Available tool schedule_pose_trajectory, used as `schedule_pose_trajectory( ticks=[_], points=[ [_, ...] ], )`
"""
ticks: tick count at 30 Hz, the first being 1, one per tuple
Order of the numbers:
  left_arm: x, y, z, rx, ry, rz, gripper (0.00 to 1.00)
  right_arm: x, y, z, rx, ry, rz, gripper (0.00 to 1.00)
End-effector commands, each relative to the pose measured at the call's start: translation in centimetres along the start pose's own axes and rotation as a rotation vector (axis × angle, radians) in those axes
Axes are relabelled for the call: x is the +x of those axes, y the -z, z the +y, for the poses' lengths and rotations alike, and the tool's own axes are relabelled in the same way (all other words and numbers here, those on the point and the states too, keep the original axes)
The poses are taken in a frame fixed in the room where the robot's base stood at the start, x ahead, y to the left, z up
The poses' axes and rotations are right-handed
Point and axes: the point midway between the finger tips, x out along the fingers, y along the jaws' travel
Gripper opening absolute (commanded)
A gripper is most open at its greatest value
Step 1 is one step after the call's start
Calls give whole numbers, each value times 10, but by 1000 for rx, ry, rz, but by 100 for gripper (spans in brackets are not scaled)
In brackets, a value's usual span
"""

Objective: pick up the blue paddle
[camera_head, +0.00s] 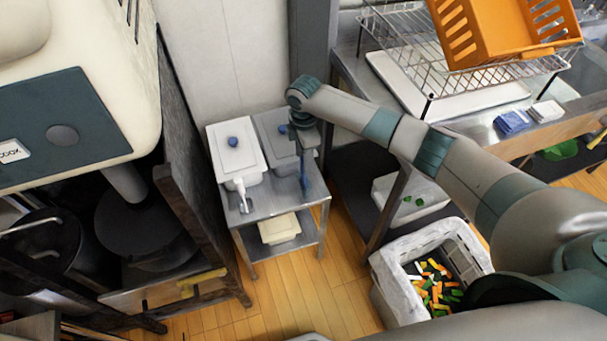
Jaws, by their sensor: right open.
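My right arm reaches across from the right to a small metal cart, with my right gripper (304,148) pointing down over its right side. The gripper is open. A narrow blue upright shape, which looks like the blue paddle (304,177), shows just below it at the front of the right container. It is small and partly covered by the gripper, and I cannot tell whether the fingers touch it or stand around it. My left gripper is out of view.
A grey crate (393,291) of coloured pieces stands on the floor at right. A wire rack (410,50) and orange basket (490,35) sit at the upper right. A large machine fills the left.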

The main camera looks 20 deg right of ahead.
Motion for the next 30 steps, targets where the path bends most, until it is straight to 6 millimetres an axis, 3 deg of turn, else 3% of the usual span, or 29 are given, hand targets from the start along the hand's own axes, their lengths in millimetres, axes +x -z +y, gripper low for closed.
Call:
schedule_pose_trajectory(
  ticks=[5,16,30],
  points=[
    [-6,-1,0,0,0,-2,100,8,0,0,1,3,-1,45],
    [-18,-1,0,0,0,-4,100,47,0,2,1,2,-1,45],
    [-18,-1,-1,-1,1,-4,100,52,0,3,0,1,0,45]
  ],
)
